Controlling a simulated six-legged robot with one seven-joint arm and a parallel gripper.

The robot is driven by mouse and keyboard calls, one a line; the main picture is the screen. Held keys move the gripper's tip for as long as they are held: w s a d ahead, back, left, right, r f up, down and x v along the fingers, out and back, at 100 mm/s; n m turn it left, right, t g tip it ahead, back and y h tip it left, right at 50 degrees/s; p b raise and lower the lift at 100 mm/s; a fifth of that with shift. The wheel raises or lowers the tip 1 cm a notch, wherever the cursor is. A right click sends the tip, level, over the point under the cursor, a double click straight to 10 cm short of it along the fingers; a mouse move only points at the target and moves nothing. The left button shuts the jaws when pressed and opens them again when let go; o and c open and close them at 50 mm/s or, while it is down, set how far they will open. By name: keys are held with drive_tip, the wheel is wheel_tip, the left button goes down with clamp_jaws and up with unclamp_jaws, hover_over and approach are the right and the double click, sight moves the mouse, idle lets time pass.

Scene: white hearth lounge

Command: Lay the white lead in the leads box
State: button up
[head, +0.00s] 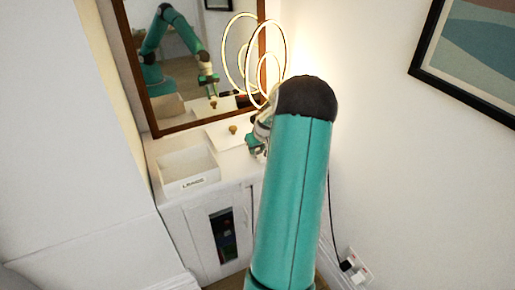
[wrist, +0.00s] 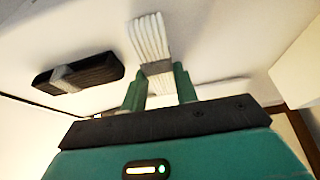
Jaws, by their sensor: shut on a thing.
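The white lead (wrist: 150,37) is a folded bundle with a grey band round its middle. In the wrist view my gripper (wrist: 160,88) is shut on its near end, with one green finger on each side. The open white leads box (head: 188,183), labelled on its front, stands on the cabinet top in the head view. My gripper (head: 257,142) shows partly behind my arm, to the right of the box and apart from it. The lead is hidden in the head view. I cannot tell whether it touches the surface.
A black banded lead bundle (wrist: 100,69) lies left of the white one. A white lid with a wooden knob (head: 233,129) is on the white cabinet (head: 190,228), right of the box. A framed mirror (head: 190,85) and lit ring lamp (head: 284,50) stand behind.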

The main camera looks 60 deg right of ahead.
drive_tip(key=o, duration=1)
